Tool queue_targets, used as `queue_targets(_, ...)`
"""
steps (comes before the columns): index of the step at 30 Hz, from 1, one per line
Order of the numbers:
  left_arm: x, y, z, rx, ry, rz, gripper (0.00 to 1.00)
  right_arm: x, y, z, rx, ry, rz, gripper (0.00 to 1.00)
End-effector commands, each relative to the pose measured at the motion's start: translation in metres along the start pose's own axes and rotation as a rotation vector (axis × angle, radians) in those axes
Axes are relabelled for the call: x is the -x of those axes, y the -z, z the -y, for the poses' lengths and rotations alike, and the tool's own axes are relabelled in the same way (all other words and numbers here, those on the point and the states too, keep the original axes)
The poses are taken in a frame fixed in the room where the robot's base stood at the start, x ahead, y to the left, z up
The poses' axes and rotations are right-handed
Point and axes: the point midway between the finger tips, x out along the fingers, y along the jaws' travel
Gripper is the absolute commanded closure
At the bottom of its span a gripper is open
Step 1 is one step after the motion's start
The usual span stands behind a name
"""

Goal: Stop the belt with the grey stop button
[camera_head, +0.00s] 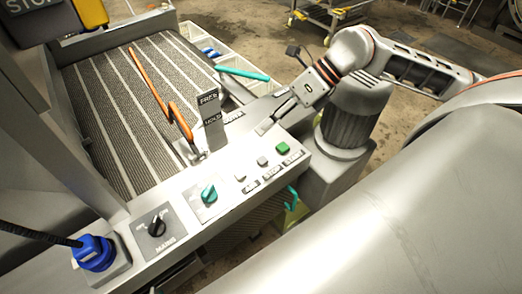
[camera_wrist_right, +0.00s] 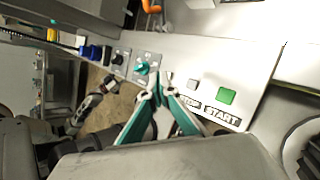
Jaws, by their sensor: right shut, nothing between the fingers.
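The grey stop button (camera_head: 262,161) sits on the panel between a pale button (camera_head: 239,177) and the green start button (camera_head: 282,148). In the right wrist view the grey stop button (camera_wrist_right: 193,85) is uncovered, just right of my fingertips, with the green start button (camera_wrist_right: 226,96) further right. My right gripper (camera_head: 291,197) shows only as a small teal part by the panel's front edge, mostly hidden by my arm. In the wrist view its teal fingers (camera_wrist_right: 158,82) are shut and empty, overlapping the panel left of the stop button; contact cannot be told. My left gripper is out of view.
A teal knob (camera_head: 209,193), a black mains switch (camera_head: 157,228) and a blue plug (camera_head: 95,252) line the panel to the left. An orange lever (camera_head: 180,122) and the free/hold sign (camera_head: 210,120) rise behind the buttons. The ribbed belt (camera_head: 130,110) lies beyond.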

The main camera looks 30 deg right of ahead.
Motion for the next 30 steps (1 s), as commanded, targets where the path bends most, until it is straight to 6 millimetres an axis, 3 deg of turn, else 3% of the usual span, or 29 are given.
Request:
queue_targets(11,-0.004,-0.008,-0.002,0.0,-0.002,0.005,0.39,-0.01,0.007,0.007,-0.004,-0.003,0.0,1.0)
queue_targets(25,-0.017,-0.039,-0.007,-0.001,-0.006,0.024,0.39,-0.052,0.038,0.037,-0.007,-0.004,-0.003,1.0)
queue_targets(30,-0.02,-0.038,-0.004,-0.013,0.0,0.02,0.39,-0.061,0.045,0.044,-0.005,-0.003,-0.001,1.0)
